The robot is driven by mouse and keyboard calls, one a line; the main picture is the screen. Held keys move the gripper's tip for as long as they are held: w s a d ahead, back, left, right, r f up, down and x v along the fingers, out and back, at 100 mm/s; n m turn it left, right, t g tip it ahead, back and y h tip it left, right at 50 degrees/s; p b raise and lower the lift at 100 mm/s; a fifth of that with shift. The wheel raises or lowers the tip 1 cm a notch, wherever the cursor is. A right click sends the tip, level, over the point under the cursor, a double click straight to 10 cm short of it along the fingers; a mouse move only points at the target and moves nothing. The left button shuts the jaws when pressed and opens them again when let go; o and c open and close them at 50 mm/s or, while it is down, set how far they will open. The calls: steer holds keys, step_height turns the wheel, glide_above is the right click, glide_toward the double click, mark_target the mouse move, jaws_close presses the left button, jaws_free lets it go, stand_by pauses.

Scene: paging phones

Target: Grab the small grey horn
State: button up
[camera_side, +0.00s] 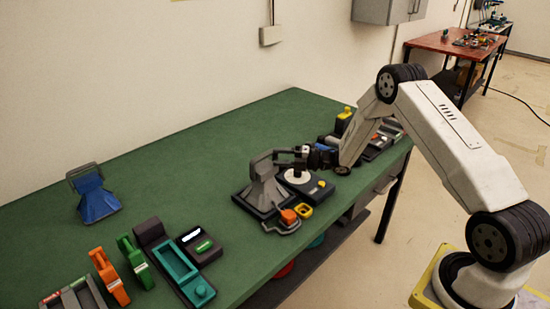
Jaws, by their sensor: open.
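A grey horn (265,188) with a flared lower part stands on a dark base on the green table, near the middle of the view. My gripper (301,157) is open, just right of the grey horn's upper end, above a dark device with a white disc (297,175). The dark fingers blend with the dark parts behind them, so I cannot tell whether they touch the horn.
Orange (288,216) and yellow (305,210) pieces lie in front of the grey horn. Orange (109,277) and green (135,262) handsets and a teal device (176,265) crowd the near left. More devices (378,143) stand behind my wrist. The green table (185,165) is clear between the horns.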

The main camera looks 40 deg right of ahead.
mark_target(264, 155)
steer(key=shift+x, duration=2.6)
jaws_close()
steer(key=shift+r, duration=0.1)
